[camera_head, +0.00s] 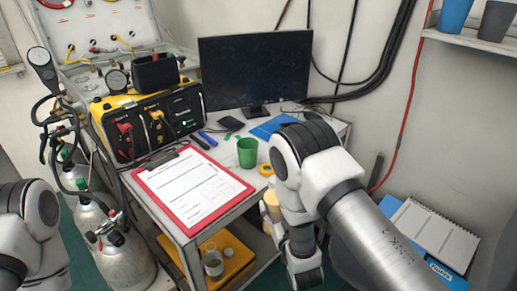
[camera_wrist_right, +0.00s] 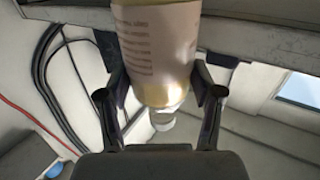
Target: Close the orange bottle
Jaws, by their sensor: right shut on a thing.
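My right gripper (camera_wrist_right: 160,88) is shut around a bottle (camera_wrist_right: 160,45) with a pale printed label and a yellowish-orange end; the bottle's top is cut off in the right wrist view. In the head view a pale cream part of what looks like this bottle (camera_head: 272,204) shows at the desk's right edge, partly behind my right arm. My right gripper's fingers are hidden there. A small yellow-orange round thing (camera_head: 266,169) lies on the desk; I cannot tell whether it is a cap. My left arm shows at the lower left, its gripper out of view.
The desk (camera_head: 238,202) holds a red clipboard (camera_head: 192,186), green cup (camera_head: 247,152), monitor (camera_head: 255,70) and yellow-black air panel (camera_head: 148,120). Grey gas cylinders (camera_head: 120,258) stand left. A yellow tray (camera_head: 232,266) sits on the lower shelf. Blue folders and a notebook (camera_head: 433,232) lie right.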

